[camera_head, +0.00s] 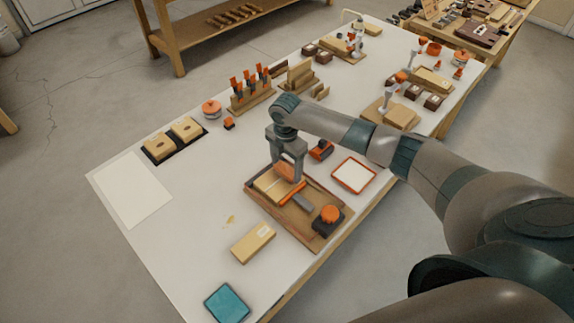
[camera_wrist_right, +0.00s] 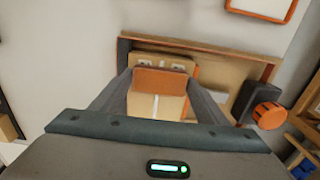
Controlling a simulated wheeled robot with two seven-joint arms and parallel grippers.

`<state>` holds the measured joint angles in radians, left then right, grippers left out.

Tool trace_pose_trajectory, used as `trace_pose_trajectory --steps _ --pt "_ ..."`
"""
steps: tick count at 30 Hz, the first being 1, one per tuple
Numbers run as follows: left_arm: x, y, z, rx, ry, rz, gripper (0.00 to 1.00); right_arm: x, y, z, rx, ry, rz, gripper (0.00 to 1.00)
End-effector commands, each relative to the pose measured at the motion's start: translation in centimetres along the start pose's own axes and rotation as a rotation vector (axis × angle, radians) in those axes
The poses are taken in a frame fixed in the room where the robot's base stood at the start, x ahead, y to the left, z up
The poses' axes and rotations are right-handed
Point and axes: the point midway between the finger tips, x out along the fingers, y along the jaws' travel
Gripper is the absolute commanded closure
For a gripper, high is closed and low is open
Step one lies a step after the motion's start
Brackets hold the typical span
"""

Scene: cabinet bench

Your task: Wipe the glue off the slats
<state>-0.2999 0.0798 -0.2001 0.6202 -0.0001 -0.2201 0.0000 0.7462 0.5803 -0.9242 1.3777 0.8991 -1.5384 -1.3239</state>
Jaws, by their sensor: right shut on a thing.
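My right gripper (camera_head: 288,172) points down over the wooden clamping tray (camera_head: 320,240) and is shut on an orange-brown block (camera_wrist_right: 160,82). In the wrist view the block sits between the fingertips, above pale slats (camera_wrist_right: 150,104) with a seam between them. These slats also show beside the gripper in the head view (camera_head: 268,188). Small whitish marks near the slats' far end in the wrist view may be glue. I cannot tell whether the block touches the slats. A teal cloth-like square (camera_head: 227,303) lies at the table's near end. My left gripper is not in view.
The tray carries a clamp with an orange knob (camera_head: 330,214). A pale wood block (camera_head: 253,243) lies left of it, near a small yellowish smear (camera_head: 229,221). An orange-rimmed white tray (camera_head: 354,175) is to the right. A white sheet (camera_head: 132,190) lies far left.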

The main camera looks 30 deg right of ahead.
Motion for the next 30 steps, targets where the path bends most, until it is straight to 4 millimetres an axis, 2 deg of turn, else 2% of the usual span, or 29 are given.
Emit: trace_pose_trajectory --steps 7,21,30 --pt "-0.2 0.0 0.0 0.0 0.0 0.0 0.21 -0.1 0.0 -0.2 0.0 0.0 0.0 0.5" --pt "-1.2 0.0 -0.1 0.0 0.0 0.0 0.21 0.1 0.0 -2.1 0.0 0.0 0.001 0.5" --pt "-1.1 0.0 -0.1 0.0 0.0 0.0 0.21 0.1 0.0 -2.1 0.0 0.0 0.0 0.5"
